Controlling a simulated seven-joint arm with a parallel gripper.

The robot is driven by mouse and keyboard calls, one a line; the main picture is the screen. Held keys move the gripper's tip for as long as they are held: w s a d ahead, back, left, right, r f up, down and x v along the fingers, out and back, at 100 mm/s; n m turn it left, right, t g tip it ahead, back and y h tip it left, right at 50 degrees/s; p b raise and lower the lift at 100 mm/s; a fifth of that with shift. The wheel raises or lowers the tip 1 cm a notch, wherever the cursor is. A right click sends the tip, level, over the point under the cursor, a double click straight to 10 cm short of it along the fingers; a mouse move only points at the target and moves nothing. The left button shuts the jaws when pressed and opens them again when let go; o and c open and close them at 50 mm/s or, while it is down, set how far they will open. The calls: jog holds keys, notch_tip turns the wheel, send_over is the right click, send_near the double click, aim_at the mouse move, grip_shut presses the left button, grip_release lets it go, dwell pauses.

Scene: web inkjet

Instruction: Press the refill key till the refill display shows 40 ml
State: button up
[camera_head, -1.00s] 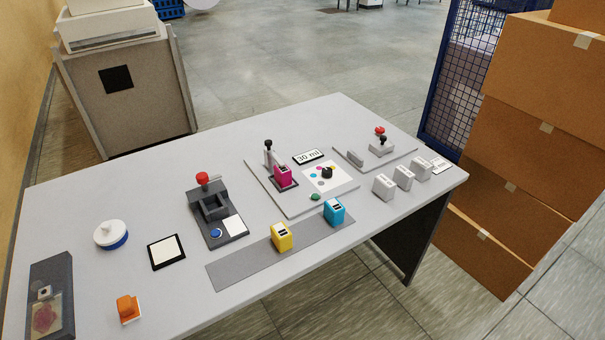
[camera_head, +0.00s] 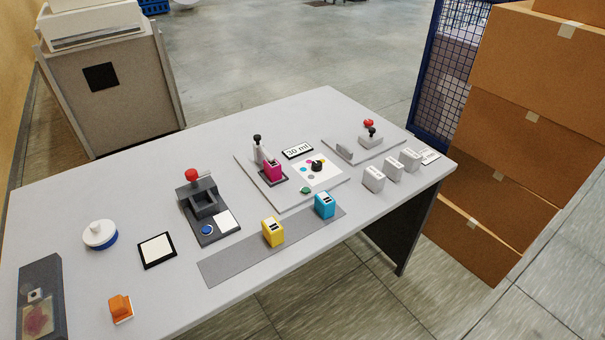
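The refill display (camera_head: 298,151) reads 30 ml and stands at the back of a light grey refill plate (camera_head: 262,188). A green key (camera_head: 305,190) sits at the front of that plate. A magenta cartridge (camera_head: 272,170) sits in a dark holder on the plate, by a light post with a black knob (camera_head: 257,138). A white card with coloured dots (camera_head: 325,174) and a black dial (camera_head: 316,165) lies to the right of the cartridge. My gripper is not in view.
A yellow cartridge (camera_head: 272,233) and a cyan cartridge (camera_head: 324,206) stand on a grey strip (camera_head: 225,269) in front. A dark red-knobbed device (camera_head: 203,205) stands left. Several white blocks (camera_head: 373,179) stand right. Cardboard boxes (camera_head: 525,130) are stacked beyond the table's right end.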

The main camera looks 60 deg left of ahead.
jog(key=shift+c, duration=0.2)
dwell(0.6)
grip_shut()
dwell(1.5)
